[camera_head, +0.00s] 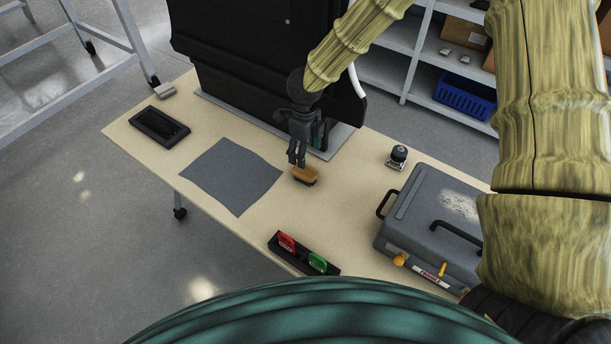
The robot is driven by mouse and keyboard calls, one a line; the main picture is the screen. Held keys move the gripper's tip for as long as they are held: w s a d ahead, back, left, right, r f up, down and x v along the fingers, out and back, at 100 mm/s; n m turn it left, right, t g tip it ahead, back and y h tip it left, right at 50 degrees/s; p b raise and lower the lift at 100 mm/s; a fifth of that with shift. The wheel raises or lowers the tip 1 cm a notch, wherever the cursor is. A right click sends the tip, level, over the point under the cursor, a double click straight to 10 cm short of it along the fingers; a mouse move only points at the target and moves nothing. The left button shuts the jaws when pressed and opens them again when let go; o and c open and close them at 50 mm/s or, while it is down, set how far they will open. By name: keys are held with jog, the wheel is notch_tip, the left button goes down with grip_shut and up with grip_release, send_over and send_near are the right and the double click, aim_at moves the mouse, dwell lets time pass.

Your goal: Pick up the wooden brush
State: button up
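The wooden brush (305,175) lies on the light wooden table (340,215), just right of the grey cloth. It has a brown wooden back and a dark lower edge. My gripper (297,163) points down directly over the brush's upper left end, its fingertips at or just above it. The fingers look close together, and I cannot tell whether they touch the brush or how wide the gap is.
A grey cloth (230,175) and a black tray (159,127) lie left. A black block with red and green items (303,253) sits in front. A grey case (430,220) and a small dark knob (398,156) stand right. A large black machine (235,65) stands behind.

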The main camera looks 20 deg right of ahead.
aim_at(305, 171)
jog(key=shift+a+f+p, duration=0.1)
jog(key=shift+f+p, duration=1.2)
jog(key=shift+f, duration=3.55)
jog(key=c, duration=1.1)
